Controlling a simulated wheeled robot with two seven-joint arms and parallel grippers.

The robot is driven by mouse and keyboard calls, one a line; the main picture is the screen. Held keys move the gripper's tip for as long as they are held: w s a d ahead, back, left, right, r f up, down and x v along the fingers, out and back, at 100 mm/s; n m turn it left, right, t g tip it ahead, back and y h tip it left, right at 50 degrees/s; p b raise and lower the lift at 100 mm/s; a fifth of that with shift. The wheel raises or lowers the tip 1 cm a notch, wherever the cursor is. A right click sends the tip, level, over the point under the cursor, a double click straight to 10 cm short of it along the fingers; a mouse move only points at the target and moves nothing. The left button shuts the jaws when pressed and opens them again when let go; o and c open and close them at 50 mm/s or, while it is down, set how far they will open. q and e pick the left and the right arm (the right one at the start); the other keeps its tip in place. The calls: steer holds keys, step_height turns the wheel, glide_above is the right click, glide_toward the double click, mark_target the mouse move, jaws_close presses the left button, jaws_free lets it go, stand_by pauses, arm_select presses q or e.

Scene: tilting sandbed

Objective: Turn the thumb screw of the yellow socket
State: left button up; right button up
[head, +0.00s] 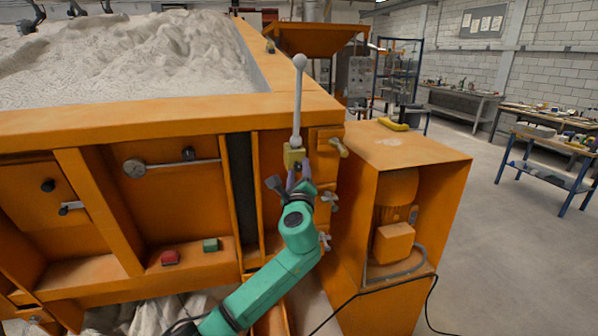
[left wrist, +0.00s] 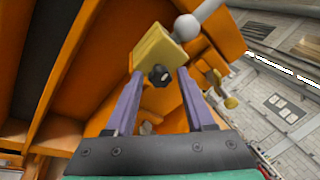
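The yellow socket (head: 293,158) sits on the front of the orange sandbed frame, near its right corner. A pale rod (head: 297,105) with a ball top stands upright in it. In the left wrist view the socket (left wrist: 153,48) faces me, and its dark thumb screw (left wrist: 159,75) sticks out toward me. My left gripper (left wrist: 159,76) is open, with one finger on each side of the screw. I see gaps between the fingers and the screw. In the head view the left gripper (head: 298,177) is just below the socket and partly hides the screw. My right gripper is not in view.
Metal wing-shaped clamps (head: 329,200) line the orange edge right of my gripper. An orange cabinet (head: 440,190) with a yellow object (head: 393,124) on top stands at the right. Red (head: 169,258) and green (head: 210,245) buttons sit on a ledge to the left. Open floor lies farther right.

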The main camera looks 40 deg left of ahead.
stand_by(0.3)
arm_select(q)
steer(key=shift+s+d+f, duration=0.1)
steer(key=shift+s+d, duration=0.1)
steer(key=b+v, duration=0.5)
steer(key=v, duration=0.9)
steer(key=shift+a, duration=0.1)
